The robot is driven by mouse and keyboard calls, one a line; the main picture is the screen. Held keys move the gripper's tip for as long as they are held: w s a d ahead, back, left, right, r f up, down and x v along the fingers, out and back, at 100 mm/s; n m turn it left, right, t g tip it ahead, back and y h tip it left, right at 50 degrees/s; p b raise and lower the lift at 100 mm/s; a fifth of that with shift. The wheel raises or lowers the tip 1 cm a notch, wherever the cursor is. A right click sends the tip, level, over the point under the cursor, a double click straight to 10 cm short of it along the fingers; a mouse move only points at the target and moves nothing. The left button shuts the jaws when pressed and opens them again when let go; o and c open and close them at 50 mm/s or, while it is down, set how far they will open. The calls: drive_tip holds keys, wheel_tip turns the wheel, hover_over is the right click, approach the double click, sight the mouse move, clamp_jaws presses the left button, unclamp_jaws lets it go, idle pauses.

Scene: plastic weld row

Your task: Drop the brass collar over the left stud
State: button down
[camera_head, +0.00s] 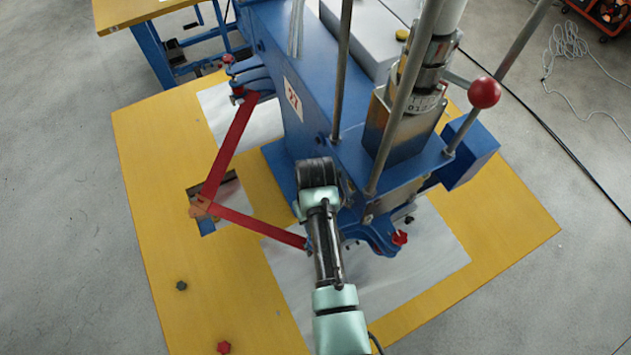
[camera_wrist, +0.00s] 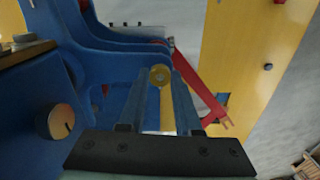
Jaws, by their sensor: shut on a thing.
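The brass collar (camera_wrist: 160,75) shows in the wrist view as a small yellow ring with a hole, between the tips of my two fingers. My gripper (camera_wrist: 160,82) is shut on it. In the head view my arm reaches toward the front of the blue machine (camera_head: 290,60), and its links hide my fingers and the collar. I cannot make out the left stud in either view.
The blue machine stands on a yellow table (camera_head: 140,150) with pale sheets (camera_head: 285,290). A red linkage (camera_head: 232,150) extends on its left. A dark knob (camera_head: 181,285) and a red knob (camera_head: 223,347) sit on the table's left part. Blue machine parts fill the wrist view's left side.

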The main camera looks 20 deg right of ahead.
drive_tip(key=shift+f, duration=0.4)
idle(0.5)
drive_tip(key=shift+c, duration=0.6)
unclamp_jaws()
wheel_tip(320, 180, up, 3)
drive_tip(key=shift+f+p, duration=0.2)
drive_tip(key=shift+p, duration=0.9)
drive_tip(key=shift+r, duration=2.2)
